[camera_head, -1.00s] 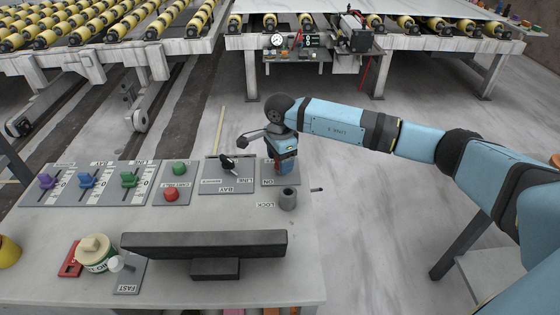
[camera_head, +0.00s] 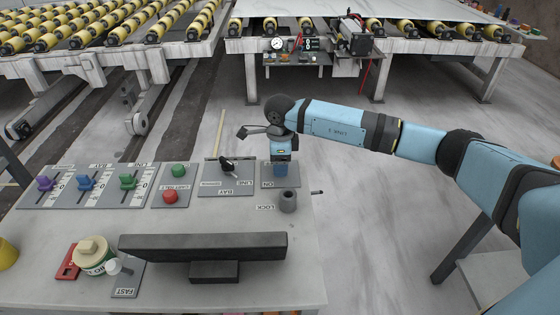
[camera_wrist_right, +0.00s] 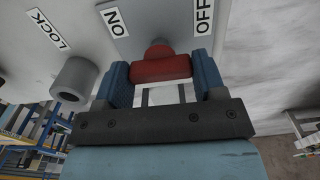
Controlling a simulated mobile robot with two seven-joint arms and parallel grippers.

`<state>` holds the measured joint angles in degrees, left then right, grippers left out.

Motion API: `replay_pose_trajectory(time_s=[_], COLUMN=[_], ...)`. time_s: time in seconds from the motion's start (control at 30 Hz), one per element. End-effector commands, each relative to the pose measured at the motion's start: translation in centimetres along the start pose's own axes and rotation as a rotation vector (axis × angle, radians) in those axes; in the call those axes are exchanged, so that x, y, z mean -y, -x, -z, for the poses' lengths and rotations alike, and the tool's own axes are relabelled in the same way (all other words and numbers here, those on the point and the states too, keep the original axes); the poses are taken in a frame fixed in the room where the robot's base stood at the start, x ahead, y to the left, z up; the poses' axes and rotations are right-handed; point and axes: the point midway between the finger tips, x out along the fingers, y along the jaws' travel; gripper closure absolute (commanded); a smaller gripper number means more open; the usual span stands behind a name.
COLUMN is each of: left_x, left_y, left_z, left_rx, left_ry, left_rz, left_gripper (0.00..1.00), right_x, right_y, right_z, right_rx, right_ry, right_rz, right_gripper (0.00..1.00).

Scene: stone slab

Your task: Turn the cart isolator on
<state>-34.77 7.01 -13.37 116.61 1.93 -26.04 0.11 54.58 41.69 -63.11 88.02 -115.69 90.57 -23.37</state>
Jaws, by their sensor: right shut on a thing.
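The isolator's red handle (camera_wrist_right: 160,68) shows in the right wrist view on a grey panel with an ON label (camera_wrist_right: 115,22) and an OFF label (camera_wrist_right: 203,15). My right gripper (camera_wrist_right: 162,80) is shut on the handle, with one blue finger at each end of it. In the head view, my right gripper (camera_head: 281,169) points down over the isolator panel (camera_head: 292,182) at the right of the console and hides the handle. My left gripper is not in view.
A grey LOCK cylinder (camera_head: 288,201) stands just in front of the isolator panel. A black selector (camera_head: 227,165) is to its left. Green (camera_head: 179,170) and red (camera_head: 170,196) buttons and several coloured levers are farther left. A dark monitor (camera_head: 203,247) stands in front.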

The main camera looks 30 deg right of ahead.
Motion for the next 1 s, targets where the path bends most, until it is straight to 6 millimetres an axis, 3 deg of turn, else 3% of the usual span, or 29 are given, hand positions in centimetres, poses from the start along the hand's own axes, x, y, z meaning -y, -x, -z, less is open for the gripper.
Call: replay_pose_trajectory(time_s=[0.27, 0.3, 0.4, 0.77, 1.0], left_x=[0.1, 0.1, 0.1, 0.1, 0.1], left_y=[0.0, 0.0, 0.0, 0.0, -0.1], left_z=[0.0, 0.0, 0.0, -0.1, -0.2], left_rx=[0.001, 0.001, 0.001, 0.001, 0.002], left_ry=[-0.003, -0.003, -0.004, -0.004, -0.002], left_rz=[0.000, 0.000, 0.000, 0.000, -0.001], left_gripper=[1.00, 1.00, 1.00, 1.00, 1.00], right_x=[0.1, 0.1, 0.1, 0.1, 0.1], right_y=[0.1, 0.1, 0.1, 0.8, 5.5], right_z=[0.1, 0.1, 0.1, 0.0, 0.0], right_rx=[-0.001, -0.001, 0.000, 0.001, 0.002], right_ry=[-0.004, -0.004, -0.003, -0.001, 0.000], right_rz=[0.001, 0.001, 0.001, 0.002, 0.005], right_gripper=[0.60, 0.27, 0.11, 0.11, 0.11])
